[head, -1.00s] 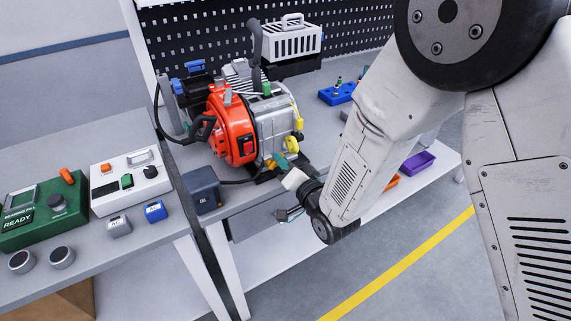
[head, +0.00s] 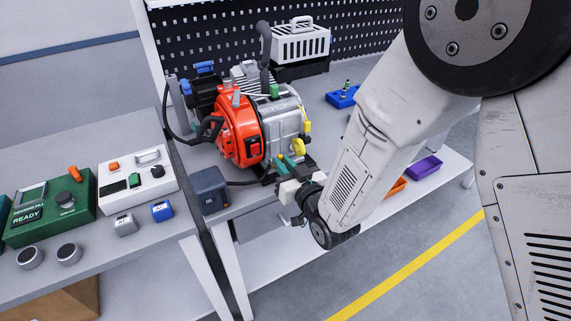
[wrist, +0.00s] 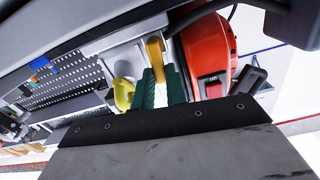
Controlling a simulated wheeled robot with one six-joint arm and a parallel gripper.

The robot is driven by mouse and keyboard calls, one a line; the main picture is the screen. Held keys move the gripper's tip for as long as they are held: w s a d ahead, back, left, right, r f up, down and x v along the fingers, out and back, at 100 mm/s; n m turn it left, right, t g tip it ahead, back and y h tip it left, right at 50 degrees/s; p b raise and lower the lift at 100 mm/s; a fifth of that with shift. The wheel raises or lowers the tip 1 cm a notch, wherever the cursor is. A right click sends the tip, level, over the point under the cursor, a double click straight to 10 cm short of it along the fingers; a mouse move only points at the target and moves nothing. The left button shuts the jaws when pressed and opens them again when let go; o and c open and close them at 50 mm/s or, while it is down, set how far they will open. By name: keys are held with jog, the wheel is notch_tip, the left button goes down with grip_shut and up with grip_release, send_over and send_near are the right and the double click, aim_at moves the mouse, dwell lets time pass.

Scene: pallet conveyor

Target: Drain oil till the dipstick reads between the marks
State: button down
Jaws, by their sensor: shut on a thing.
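The orange engine (head: 240,131) with a grey metal side (head: 283,122) stands on the workbench. My gripper (head: 288,163) is at its lower front corner. In the wrist view its green fingers (wrist: 159,84) are shut on a yellow-orange handle (wrist: 155,51) on the engine's underside. The handle is mostly hidden by the gripper in the head view. A yellow knob (head: 299,147) is on the engine's grey side just above my gripper, and it also shows in the wrist view (wrist: 123,94). I cannot tell which part is the dipstick, and no oil level is visible.
A dark blue box (head: 209,190) stands at the bench corner left of my gripper. A green unit reading READY (head: 52,212) and a white control panel (head: 137,180) are on the left table. Blue (head: 342,97) and purple (head: 424,168) trays lie to the right.

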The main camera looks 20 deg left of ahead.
jog(key=shift+n, duration=0.3)
jog(key=c, duration=1.7)
grip_release()
jog(key=v, duration=0.7)
jog(key=shift+s+d, duration=0.25)
jog(key=shift+s, duration=0.05)
dwell(4.6)
